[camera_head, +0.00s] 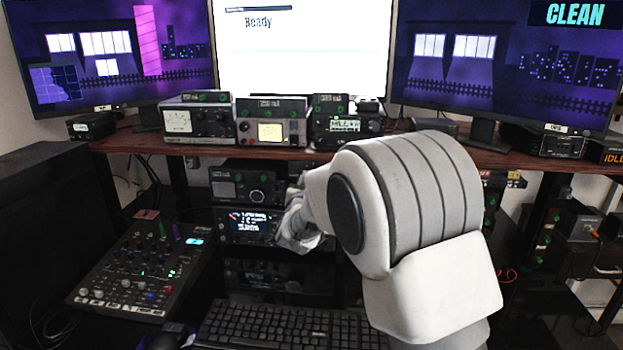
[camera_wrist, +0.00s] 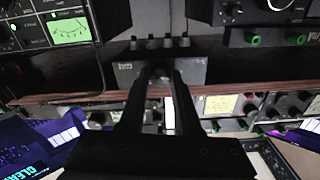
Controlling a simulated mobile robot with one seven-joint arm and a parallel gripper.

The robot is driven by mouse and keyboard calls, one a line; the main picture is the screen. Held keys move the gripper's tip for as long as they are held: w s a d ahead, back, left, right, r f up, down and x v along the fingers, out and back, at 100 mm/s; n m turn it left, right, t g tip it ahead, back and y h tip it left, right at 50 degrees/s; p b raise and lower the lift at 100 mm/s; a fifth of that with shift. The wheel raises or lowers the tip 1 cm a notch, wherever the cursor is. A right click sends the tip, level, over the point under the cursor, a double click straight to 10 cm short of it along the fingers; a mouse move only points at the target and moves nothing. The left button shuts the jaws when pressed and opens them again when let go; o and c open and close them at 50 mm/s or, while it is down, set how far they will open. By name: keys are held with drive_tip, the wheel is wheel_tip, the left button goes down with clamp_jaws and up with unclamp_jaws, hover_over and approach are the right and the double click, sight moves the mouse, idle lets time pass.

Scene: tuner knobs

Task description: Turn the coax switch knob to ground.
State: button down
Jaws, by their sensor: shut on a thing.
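The coax switch (camera_wrist: 126,72) is a small grey box in the wrist view, with several round connectors (camera_wrist: 160,43) along one edge. Its knob is at the middle of its face, mostly covered by my fingertips, so I cannot read which position it points to. My gripper (camera_wrist: 157,74) is shut on this knob, one dark finger on each side. In the head view my white arm hides the switch, and only part of my wrist shows beside the radio stack.
A wooden shelf (camera_head: 129,141) carries several meters and radios under three monitors. A mixer (camera_head: 137,270) stands at the left and a keyboard (camera_head: 289,325) at the front. Radios (camera_head: 247,182) sit below the shelf, left of my arm. Other equipment closely surrounds the switch in the wrist view.

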drive_tip(key=c, duration=0.6)
unclamp_jaws()
drive_tip(key=s+p, duration=0.1)
drive_tip(key=s, duration=1.6)
drive_tip(key=shift+s+a, duration=0.25)
drive_tip(key=shift+a, duration=0.05)
drive_tip(key=shift+r, duration=0.1)
